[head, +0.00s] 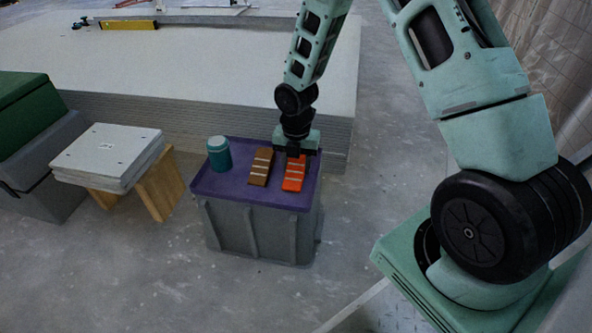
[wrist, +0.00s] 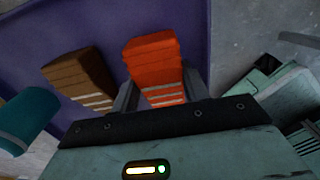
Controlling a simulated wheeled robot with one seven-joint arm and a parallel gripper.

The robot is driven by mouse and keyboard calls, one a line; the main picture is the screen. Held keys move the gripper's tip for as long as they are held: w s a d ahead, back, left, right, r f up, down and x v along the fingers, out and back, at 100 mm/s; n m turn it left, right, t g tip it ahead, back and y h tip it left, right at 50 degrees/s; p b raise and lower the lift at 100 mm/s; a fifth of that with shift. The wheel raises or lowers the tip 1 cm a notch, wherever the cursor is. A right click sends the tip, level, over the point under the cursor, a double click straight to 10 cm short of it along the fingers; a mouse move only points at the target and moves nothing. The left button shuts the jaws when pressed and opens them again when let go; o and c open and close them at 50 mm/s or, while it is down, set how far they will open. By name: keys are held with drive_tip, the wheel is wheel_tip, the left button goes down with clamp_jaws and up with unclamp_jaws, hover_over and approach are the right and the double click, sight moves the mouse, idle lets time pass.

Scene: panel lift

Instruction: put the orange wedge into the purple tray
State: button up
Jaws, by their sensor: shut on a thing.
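The orange wedge (head: 294,178) lies on the right part of the purple tray (head: 245,193), which tops a grey bin. It also shows in the wrist view (wrist: 153,67), between my two fingers. My gripper (head: 295,155) reaches down from above and is shut on the orange wedge at its striped end. The purple tray also fills much of the wrist view (wrist: 60,30). I cannot tell whether the wedge touches the tray surface or is just above it.
A brown wedge (head: 261,167) lies left of the orange one on the tray. A teal canister (head: 219,154) stands at the tray's left back. A stack of pale panels (head: 190,60) lies behind. A small wooden-legged stand (head: 115,155) is at the left. The floor in front is clear.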

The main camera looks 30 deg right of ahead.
drive_tip(key=shift+f, duration=0.15)
drive_tip(key=shift+f, duration=0.1)
drive_tip(key=o, duration=1.1)
